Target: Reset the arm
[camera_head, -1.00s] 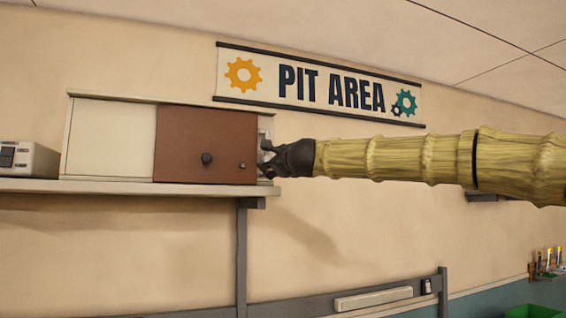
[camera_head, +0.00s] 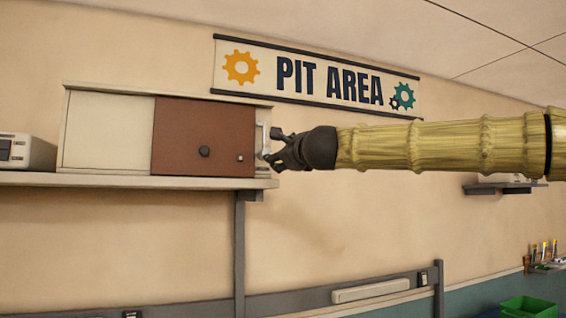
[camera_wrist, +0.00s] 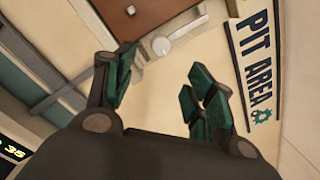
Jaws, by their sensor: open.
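My gripper (camera_head: 275,148) is open and empty in the head view, at the end of my yellowish, ribbed arm reaching in from the right. Its fingertips are close to the right end of a cabinet with a brown panel (camera_head: 190,160) and a pale handle (camera_head: 263,141). In this view I cannot tell if they touch it. In the wrist view the dark green fingers of my gripper (camera_wrist: 160,88) are spread apart with nothing between them. A pale box end with a round knob (camera_wrist: 162,46) shows beyond them.
The cabinet stands on a wall shelf (camera_head: 120,181), with a small pale device (camera_head: 25,151) at the far left. A PIT AREA sign (camera_head: 315,78) hangs above. A lower rail (camera_head: 300,303), another small shelf (camera_head: 500,187) and a green bin (camera_head: 528,308) lie to the right and below.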

